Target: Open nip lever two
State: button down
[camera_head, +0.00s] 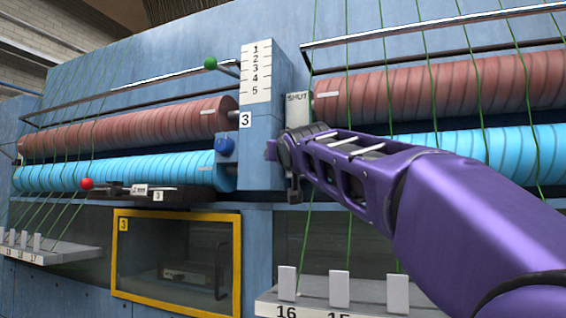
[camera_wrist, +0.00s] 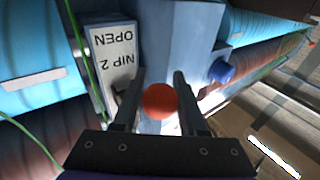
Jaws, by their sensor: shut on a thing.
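The red ball knob (camera_wrist: 160,101) of the lever sits between my gripper's two fingers in the wrist view. My gripper (camera_wrist: 160,82) is shut on this knob. Beside it is a white plate (camera_wrist: 115,58) that reads "NIP 2" and "OPEN", upside down in this view. In the head view my purple arm reaches in from the right, and my gripper (camera_head: 272,150) is at the blue post, just below a plate reading "SHUT" (camera_head: 298,110). The knob is hidden there, and most of the lever is hidden in both views.
Another red-knobbed lever (camera_head: 87,184) is at left, by a "3" tag. A green knob (camera_head: 210,63) and a blue knob (camera_head: 225,146) stick out near the post. Red rollers (camera_head: 130,125) and cyan rollers (camera_head: 120,170) carry green yarns. A yellow-framed window (camera_head: 178,262) is below.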

jog(key=shift+c, duration=2.3)
grip_release()
jog(key=shift+w+f, duration=0.1)
